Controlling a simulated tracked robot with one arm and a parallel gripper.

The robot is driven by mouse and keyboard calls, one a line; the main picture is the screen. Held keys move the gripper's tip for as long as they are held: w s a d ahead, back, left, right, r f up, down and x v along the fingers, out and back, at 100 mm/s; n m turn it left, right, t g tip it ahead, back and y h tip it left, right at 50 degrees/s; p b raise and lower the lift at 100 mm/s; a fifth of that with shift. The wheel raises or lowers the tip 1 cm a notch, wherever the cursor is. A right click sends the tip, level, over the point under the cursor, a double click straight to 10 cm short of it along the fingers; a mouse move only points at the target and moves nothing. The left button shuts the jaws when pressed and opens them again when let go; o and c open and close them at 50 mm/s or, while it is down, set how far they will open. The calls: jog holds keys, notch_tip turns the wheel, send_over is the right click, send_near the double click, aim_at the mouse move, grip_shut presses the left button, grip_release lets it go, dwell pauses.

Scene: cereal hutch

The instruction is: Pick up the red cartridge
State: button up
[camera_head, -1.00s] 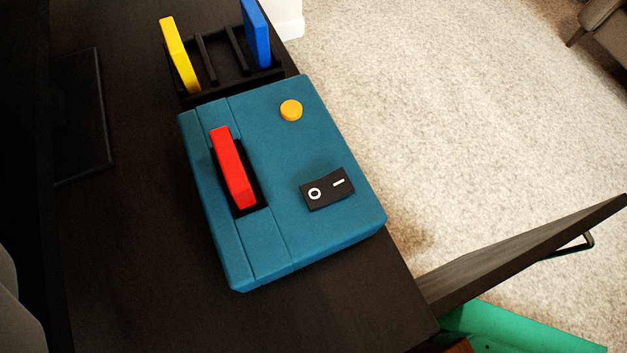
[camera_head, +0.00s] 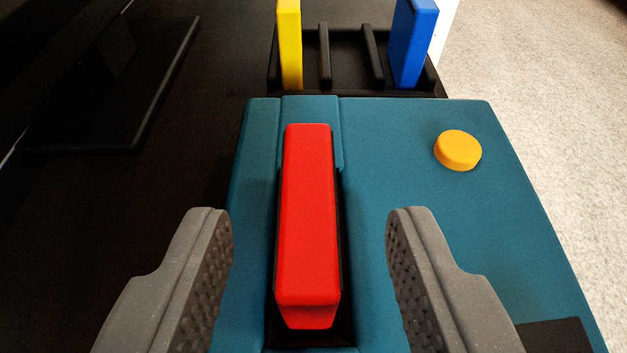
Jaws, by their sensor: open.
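The red cartridge (camera_head: 308,215) stands in a dark slot in the top of the teal console (camera_head: 395,150). Its upper part sticks up out of the slot. My gripper (camera_head: 309,225) is open. One grey finger is to the left of the cartridge and the other to the right, with a gap on both sides. Neither finger appears to touch it. How far the fingertips are above the console cannot be told.
Behind the console a black rack (camera_head: 349,75) holds a yellow cartridge (camera_head: 290,45) and a blue cartridge (camera_head: 411,45). An orange button (camera_head: 458,150) is on the console at right. A dark switch (camera_head: 555,338) shows partly at lower right. A black stand base (camera_head: 110,90) is at left.

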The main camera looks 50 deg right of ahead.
aim_at(308, 182)
jog(key=shift+f+b+x, duration=0.15)
jog(key=shift+b+x, duration=0.25)
jog(key=shift+x, duration=1.1)
jog(key=shift+f+b+x, duration=0.1)
jog(key=shift+b+x, duration=0.25)
jog(key=shift+x, duration=1.2)
jog(key=shift+a, duration=0.1)
grip_shut()
